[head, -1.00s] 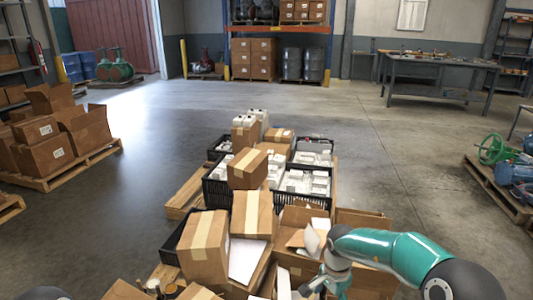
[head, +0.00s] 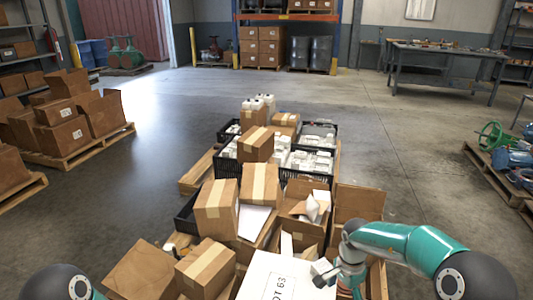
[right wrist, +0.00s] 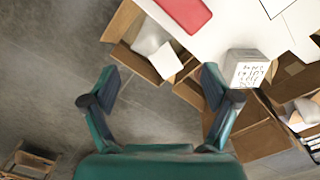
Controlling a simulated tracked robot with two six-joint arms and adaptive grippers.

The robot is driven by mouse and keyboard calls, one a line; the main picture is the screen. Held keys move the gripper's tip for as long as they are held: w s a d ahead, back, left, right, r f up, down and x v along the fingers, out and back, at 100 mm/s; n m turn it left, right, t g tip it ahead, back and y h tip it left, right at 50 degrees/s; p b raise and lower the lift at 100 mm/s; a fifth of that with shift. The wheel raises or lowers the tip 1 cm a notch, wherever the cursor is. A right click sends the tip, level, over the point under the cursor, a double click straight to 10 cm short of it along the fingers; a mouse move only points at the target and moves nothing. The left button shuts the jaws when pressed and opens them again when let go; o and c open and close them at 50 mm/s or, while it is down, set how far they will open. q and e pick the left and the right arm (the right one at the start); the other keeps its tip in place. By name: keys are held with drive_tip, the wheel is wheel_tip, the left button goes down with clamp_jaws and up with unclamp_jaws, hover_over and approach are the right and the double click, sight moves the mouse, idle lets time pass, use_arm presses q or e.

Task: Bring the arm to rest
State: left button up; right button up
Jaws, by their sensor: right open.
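My right arm comes in from the right in the head view and bends down over the front of the load. In the right wrist view my right gripper (right wrist: 160,78) is open, its two fingers wide apart with nothing between them. Beyond the fingertips lie a white board (right wrist: 228,32), a red flat piece (right wrist: 186,12) and an open carton (right wrist: 140,45). A small pale block with dark lettering (right wrist: 247,69) is right of the right finger. Of my left arm only a dark joint shows at the lower left in the head view; its gripper is out of view.
Taped cartons (head: 215,207), an open carton (head: 302,212) and black crates (head: 311,162) crowd the space ahead. A white board with lot lettering (head: 262,278) is at the bottom. A pallet of boxes (head: 75,150) stands left, a workbench (head: 440,62) far right.

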drive_tip(key=s+d+f+n+t+h, duration=0.1)
drive_tip(key=s+d+f+n+h, duration=0.5)
drive_tip(key=s+d+f, duration=0.55)
drive_tip(key=s+a+f+n+t+y, duration=0.25)
drive_tip(key=a+f+n+y, duration=0.2)
drive_tip(key=a, duration=0.45)
drive_tip(key=s+a+n+g+y, duration=0.1)
drive_tip(key=s+a+g+y, duration=0.2)
drive_tip(key=s+a+y, duration=0.55)
wheel_tip(320, 180, up, 18)
drive_tip(key=s+a+h+p, duration=0.2)
drive_tip(key=h+p, duration=0.1)
drive_tip(key=p, duration=1.4)
drive_tip(key=shift+s+a+m+p, duration=0.25)
drive_tip(key=shift+s+m+p, duration=0.1)
drive_tip(key=shift+m, duration=0.1)
